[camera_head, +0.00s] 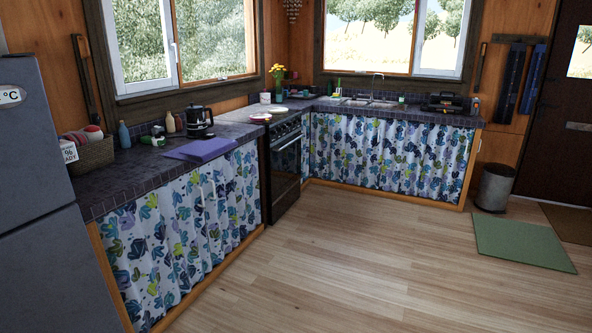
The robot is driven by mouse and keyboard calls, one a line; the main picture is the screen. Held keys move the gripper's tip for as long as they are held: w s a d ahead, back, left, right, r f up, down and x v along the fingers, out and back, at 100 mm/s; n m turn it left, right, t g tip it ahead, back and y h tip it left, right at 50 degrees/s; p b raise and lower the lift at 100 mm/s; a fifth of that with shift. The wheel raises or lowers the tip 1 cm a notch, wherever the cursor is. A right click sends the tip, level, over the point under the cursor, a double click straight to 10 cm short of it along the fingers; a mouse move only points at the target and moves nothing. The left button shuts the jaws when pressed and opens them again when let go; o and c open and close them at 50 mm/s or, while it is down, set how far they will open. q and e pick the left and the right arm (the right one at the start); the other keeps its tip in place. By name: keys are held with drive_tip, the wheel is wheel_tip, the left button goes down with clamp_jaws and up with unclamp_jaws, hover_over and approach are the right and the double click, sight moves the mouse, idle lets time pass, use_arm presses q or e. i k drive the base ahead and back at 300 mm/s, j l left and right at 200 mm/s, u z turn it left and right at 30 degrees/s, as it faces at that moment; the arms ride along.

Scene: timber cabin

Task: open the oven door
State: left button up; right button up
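The oven (285,168) is a dark stove set in the counter run, left of the corner. Its front faces right and towards the room. The oven door (286,176) looks closed, with a light handle bar (287,142) across its top. Burners and a light round item show on its top. Neither of my grippers shows in the head view, and the oven stands some distance away across the floor.
Wooden floor (350,255) is clear before the oven. Curtained counters (190,230) flank it. A grey fridge (40,200) stands at the near left. A bin (495,188) and green mat (522,243) lie at the right.

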sight(283, 157)
drive_tip(key=i, duration=2.55)
